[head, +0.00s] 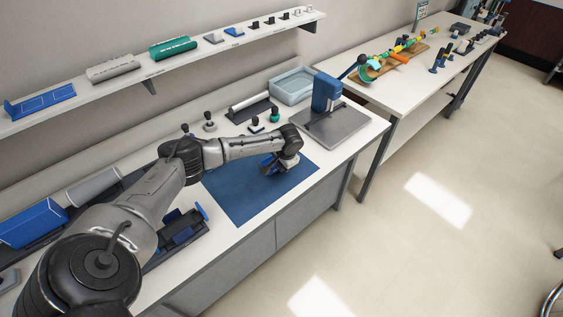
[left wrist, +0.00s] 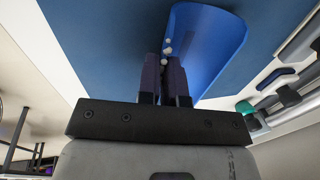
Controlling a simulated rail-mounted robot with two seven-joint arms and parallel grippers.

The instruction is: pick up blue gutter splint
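The blue gutter splint (left wrist: 212,45) lies on the dark blue mat (head: 232,196), a curved smooth blue piece with a few small white dots along its near edge. In the head view only a small part of the splint (head: 268,162) shows beneath my gripper. My left gripper (left wrist: 164,72) is over the mat, its two dark fingers close together with the splint's edge between them, one finger on each side. In the head view the left gripper (head: 279,164) points down and partly hides the splint. The splint appears still at mat level. My right gripper is not in view.
A blue press-like device (head: 326,92) on a grey plate stands right of the mat, with a pale blue tray (head: 292,86) behind. A black holder (head: 180,232) stands left of the mat. A wall shelf (head: 205,52) carries several splint-like pieces. The floor at right is clear.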

